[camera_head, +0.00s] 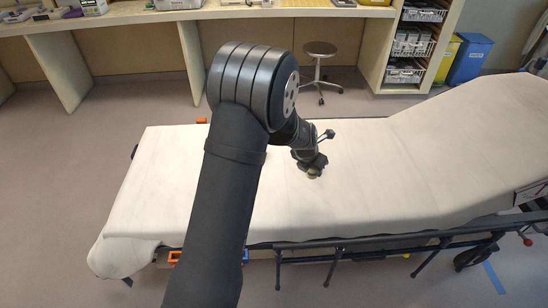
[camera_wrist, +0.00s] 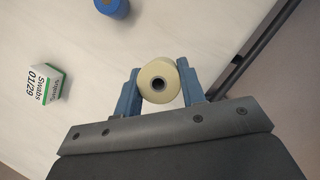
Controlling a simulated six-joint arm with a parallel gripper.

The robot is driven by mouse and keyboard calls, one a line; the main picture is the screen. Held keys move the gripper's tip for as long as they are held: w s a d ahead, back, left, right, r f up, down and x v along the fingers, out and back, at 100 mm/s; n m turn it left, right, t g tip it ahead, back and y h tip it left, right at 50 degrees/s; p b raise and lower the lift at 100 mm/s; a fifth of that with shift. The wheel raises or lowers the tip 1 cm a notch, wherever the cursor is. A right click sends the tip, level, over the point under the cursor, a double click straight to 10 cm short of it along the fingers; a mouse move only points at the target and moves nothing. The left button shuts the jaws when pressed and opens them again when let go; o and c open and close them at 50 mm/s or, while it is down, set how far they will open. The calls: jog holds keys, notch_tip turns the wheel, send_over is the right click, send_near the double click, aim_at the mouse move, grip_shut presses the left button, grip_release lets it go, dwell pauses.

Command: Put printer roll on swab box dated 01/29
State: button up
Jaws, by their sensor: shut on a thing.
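A cream printer roll (camera_wrist: 159,80) with a dark core is held between the two blue fingers of my gripper (camera_wrist: 157,85) in the wrist view. A white and green swab box (camera_wrist: 47,83) marked "Swabs 01/29" sits on the white stretcher sheet to the left of my gripper, apart from it. In the head view my gripper (camera_head: 311,172) is over the middle of the stretcher, with a small yellowish part of the roll (camera_head: 312,176) showing below it. The swab box is not visible in the head view, where my arm covers part of the sheet.
A blue roll-like object (camera_wrist: 112,7) lies on the sheet at the top of the wrist view. The stretcher (camera_head: 380,185) has a raised backrest at the right and a dark rail along its near side. A stool (camera_head: 320,65) and a counter (camera_head: 130,17) stand behind.

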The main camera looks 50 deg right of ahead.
jog(key=w+d+r+n, duration=0.1)
jog(key=w+d+r, duration=0.1)
jog(key=w, duration=0.7)
jog(key=w+d+r, duration=0.1)
jog(key=w+r, duration=0.1)
jog(key=w, duration=0.7)
jog(key=shift+t, duration=0.3)
jog(key=w+f, duration=0.2)
jog(key=w, duration=0.1)
jog(key=w+f, duration=0.2)
jog(key=w, duration=0.2)
jog(key=w+a+f, duration=0.1)
jog(key=w+f, duration=0.1)
jog(key=w, duration=0.2)
jog(key=shift+w+f, duration=0.2)
jog(key=shift+w, duration=0.05)
jog(key=shift+w+a+f, duration=0.1)
jog(key=shift+w+f, duration=0.1)
jog(key=shift+f, duration=1.9)
jog(key=shift+f, duration=0.1)
jog(key=o, duration=1)
jog(key=v, duration=1.2)
